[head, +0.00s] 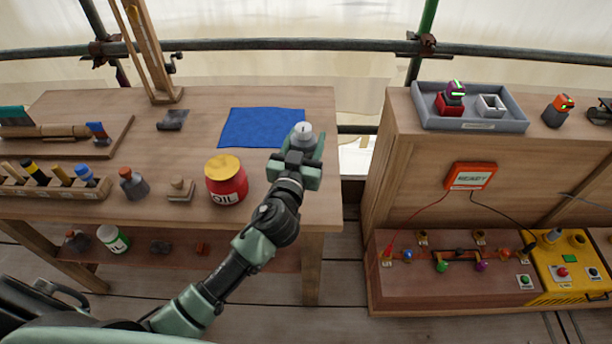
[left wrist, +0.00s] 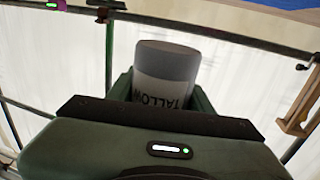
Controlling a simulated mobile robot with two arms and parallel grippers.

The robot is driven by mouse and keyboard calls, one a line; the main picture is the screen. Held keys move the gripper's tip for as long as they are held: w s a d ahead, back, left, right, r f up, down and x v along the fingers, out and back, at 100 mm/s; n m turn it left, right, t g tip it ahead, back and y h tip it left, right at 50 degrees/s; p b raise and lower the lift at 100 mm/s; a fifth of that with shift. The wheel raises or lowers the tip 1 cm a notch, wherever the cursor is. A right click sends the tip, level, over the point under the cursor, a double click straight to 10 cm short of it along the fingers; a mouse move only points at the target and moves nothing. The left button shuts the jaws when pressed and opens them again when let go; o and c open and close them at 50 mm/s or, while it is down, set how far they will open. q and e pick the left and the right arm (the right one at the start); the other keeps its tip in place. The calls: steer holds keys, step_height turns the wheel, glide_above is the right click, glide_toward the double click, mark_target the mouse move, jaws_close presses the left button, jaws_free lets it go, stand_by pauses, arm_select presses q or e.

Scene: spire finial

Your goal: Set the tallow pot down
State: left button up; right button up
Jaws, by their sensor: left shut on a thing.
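The tallow pot (head: 302,133) is a small grey pot with a pale top, held at the end of my left arm. In the left wrist view the pot (left wrist: 167,75) shows a white label reading TALLOW, upside down in that picture. My left gripper (head: 297,160) is shut on it. The pot appears over the right part of the wooden workbench (head: 278,98), beside the right edge of a blue cloth (head: 258,127). I cannot tell whether its base touches anything. My right gripper is not in view.
A red OIL tin (head: 226,182) with a yellow lid stands left of my forearm. A stamp-like block (head: 180,189), a dark bottle (head: 133,184) and a tool rack (head: 50,185) are further left. A wooden cabinet (head: 400,150) stands right, across a gap. Bench space right of the cloth is bare.

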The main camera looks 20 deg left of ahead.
arm_select(q)
step_height(320, 180, down, 8)
steer(key=shift+r+b, duration=0.15)
steer(key=shift+b, duration=0.7)
steer(key=shift+f+b, duration=0.8)
steer(key=shift+f, duration=1.05)
steer(key=shift+f+b, duration=0.2)
steer(key=shift+b, duration=0.1)
steer(key=o, duration=1.5)
